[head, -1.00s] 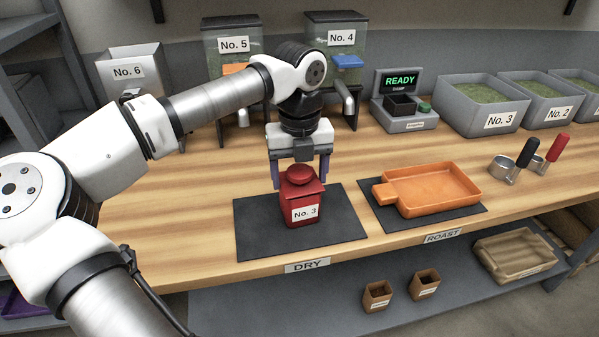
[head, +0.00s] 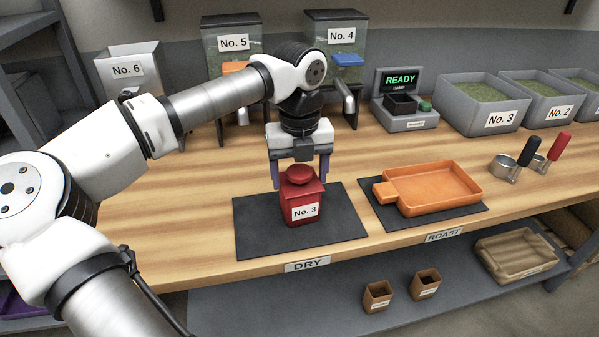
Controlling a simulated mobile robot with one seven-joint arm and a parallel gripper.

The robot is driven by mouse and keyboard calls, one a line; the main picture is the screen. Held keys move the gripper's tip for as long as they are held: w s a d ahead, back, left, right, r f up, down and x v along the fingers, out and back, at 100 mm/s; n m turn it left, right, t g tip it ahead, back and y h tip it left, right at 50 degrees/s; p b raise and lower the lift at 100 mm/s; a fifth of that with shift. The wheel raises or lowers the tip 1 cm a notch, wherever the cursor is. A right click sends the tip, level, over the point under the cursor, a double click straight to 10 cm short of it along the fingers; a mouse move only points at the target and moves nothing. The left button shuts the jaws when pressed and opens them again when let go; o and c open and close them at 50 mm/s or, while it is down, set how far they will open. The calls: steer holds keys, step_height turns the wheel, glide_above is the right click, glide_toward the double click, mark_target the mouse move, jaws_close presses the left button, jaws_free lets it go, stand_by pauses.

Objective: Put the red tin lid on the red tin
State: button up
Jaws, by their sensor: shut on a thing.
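The red tin (head: 303,213), with a "No. 3" label on its front, stands upright on the dark DRY mat. The red tin lid (head: 299,174), with a round raised top, is at the tin's mouth, and I see no clear gap between them. My gripper (head: 300,174) points straight down from above, with one finger on the left and one on the right of the lid. It is shut on the lid. The lid's far side and the exact seam with the tin are hard to make out.
The orange tray (head: 432,187) lies on the ROAST mat to the right. Scoops (head: 510,165) lie at the right. Bare wood is left of the DRY mat (head: 262,240).

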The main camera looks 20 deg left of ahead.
steer(key=o, duration=1.1)
steer(key=shift+c, duration=0.2)
step_height(320, 180, up, 14)
steer(key=p, duration=0.8)
steer(key=shift+p, duration=0.35)
steer(key=shift+f, duration=0.1)
